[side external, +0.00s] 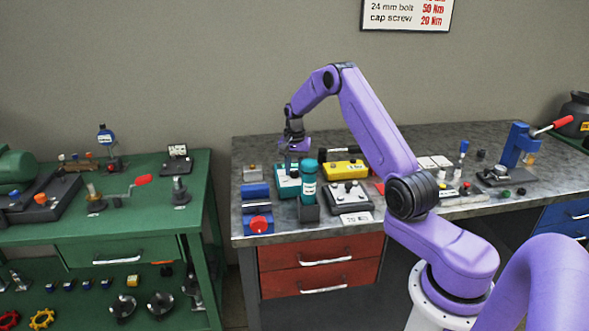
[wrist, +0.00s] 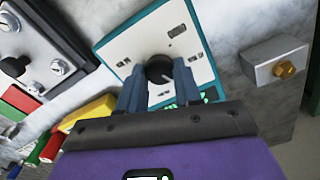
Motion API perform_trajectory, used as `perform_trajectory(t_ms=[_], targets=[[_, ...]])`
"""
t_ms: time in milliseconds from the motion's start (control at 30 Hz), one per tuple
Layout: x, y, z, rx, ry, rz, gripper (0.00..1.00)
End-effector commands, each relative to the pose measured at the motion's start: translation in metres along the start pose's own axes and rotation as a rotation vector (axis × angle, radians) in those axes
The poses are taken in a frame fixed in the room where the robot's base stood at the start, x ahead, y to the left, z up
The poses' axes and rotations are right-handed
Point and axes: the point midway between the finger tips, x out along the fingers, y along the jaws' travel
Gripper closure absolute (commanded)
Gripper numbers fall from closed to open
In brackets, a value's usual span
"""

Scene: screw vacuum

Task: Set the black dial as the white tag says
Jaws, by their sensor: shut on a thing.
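The black dial (wrist: 158,69) sits on the white face of a teal-edged box (wrist: 190,22) in the wrist view. The face carries small printed labels, too small to read. My gripper (wrist: 159,84) has its two fingers on either side of the dial and is shut on it. In the side view my gripper (side external: 296,158) is over the teal box (side external: 284,192), and the dial is hidden there. A white tag (side external: 355,218) lies at the bench's front edge; its print seems to end in "Nm", but the number is not clear.
A teal cylinder (side external: 308,178) stands close in front of the teal box. A grey box with knobs (side external: 349,193) and a yellow box (side external: 345,170) are to the right. A blue device with a red button (side external: 258,223) is front left. A small block with a brass knob (wrist: 285,70) is nearby.

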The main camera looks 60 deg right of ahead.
Motion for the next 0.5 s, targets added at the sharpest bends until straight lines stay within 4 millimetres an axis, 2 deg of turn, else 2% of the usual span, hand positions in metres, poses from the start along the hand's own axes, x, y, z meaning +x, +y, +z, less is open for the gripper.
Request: perform_trajectory(t_ms=[300,333,367,400,500], targets=[[-0.0011,-0.0002,-0.0006,0.000,0.002,-0.001,0.97],[-0.0011,-0.0002,-0.0005,0.000,0.001,-0.001,0.56],[-0.0010,-0.0001,-0.0005,0.000,0.001,-0.001,0.47],[-0.0009,-0.0001,-0.0005,0.000,0.001,-0.001,0.41],[-0.0007,-0.0001,-0.0004,0.000,0.001,-0.001,0.41]])
